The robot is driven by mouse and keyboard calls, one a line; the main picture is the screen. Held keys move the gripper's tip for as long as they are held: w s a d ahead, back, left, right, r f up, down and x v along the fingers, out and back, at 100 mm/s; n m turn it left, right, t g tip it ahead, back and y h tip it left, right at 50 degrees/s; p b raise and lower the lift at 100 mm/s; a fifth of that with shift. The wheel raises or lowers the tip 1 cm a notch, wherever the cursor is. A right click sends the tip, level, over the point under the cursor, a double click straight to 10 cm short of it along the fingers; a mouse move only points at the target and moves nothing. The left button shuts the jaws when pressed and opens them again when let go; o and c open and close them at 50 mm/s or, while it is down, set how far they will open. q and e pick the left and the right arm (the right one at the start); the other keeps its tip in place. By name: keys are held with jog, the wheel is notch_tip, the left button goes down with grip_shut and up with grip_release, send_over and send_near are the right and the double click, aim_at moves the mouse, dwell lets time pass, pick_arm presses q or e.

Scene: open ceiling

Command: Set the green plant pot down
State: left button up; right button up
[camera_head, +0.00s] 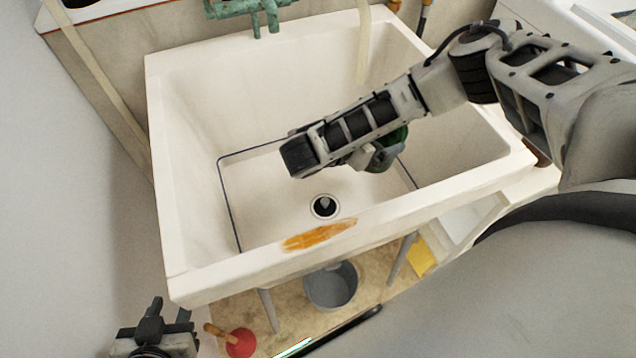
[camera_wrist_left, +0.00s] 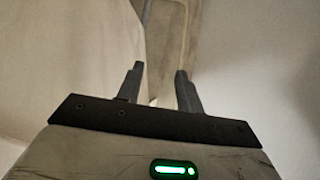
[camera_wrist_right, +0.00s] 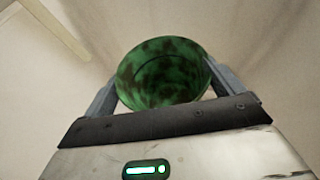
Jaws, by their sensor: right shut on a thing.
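The green plant pot (camera_wrist_right: 163,75) is mottled dark and light green and fills the space between the fingers in the right wrist view. My right gripper (camera_wrist_right: 163,88) is shut on it. In the head view the pot (camera_head: 384,154) shows only partly, beneath my right forearm, which hides the rest. It is over the inside of the white sink (camera_head: 190,130); I cannot tell whether it touches the sink floor. My left gripper (camera_wrist_left: 157,85) is open and empty, and it also shows at the lower left of the head view (camera_head: 168,305), outside the sink.
The sink has a drain (camera_head: 324,206) in its floor and an orange stain (camera_head: 320,235) on its front rim. A green faucet (camera_head: 247,8) is at the back. Below stand a grey bucket (camera_head: 331,286) and a red plunger (camera_head: 240,343). The sink's left side is clear.

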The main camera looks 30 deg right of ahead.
jog(key=shift+s+d+n+t+y, duration=0.2)
jog(key=shift+d+n+t+y, duration=0.1)
jog(key=shift+n+t, duration=0.1)
jog(key=shift+a+f+b, duration=0.1)
jog(key=shift+f+b, duration=0.25)
jog(key=shift+f, duration=0.15)
notch_tip(320, 180, down, 6)
jog(key=b, duration=0.4)
jog(key=shift+r+b, duration=0.1)
jog(key=shift+b, duration=0.2)
notch_tip(320, 180, down, 3)
jog(key=shift+f+b, duration=0.2)
jog(key=shift+b, duration=0.75)
pick_arm(q)
jog(key=shift+w+d+f+n+t, duration=0.15)
jog(key=shift+w+f+n, duration=0.05)
jog(key=shift+f+n, duration=0.4)
jog(key=shift+w+d+f+n+t, duration=0.15)
jog(key=shift+f+n, duration=0.4)
jog(key=shift+n, duration=0.05)
